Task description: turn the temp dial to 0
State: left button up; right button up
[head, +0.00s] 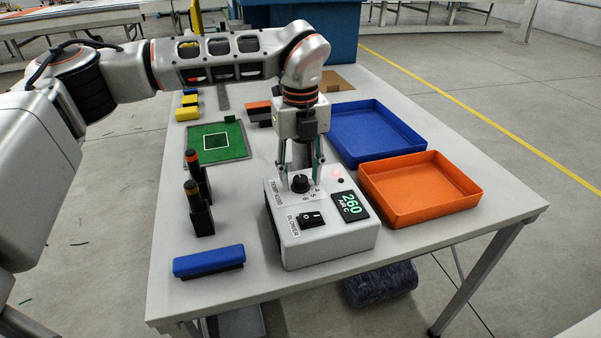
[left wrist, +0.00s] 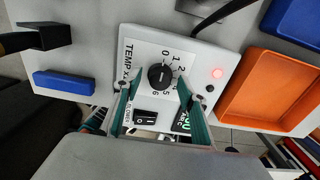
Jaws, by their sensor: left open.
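The black temp dial (head: 300,183) is on top of a white control box (head: 325,246) labelled TEMP X100. In the left wrist view the dial (left wrist: 160,77) has a printed number scale from 0 to 6 on its right side. Where its pointer stands is too small to tell. A display (head: 350,205) on the box reads 260 AIR C. My left gripper (head: 300,184) comes down from above and is open, one finger on each side of the dial. In the left wrist view a gap shows between each finger and the dial. My right gripper is not in view.
A black blower rocker switch (head: 310,220) sits near the dial, and a red light (head: 337,171) glows. Orange (head: 420,208) and blue (head: 340,153) trays stand right of the box. A blue block (head: 208,261) and two dark upright holders (head: 199,217) stand left.

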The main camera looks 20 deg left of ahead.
aim_at(300, 178)
pick_arm(q)
notch_tip(300, 178, up, 12)
dwell(0.5)
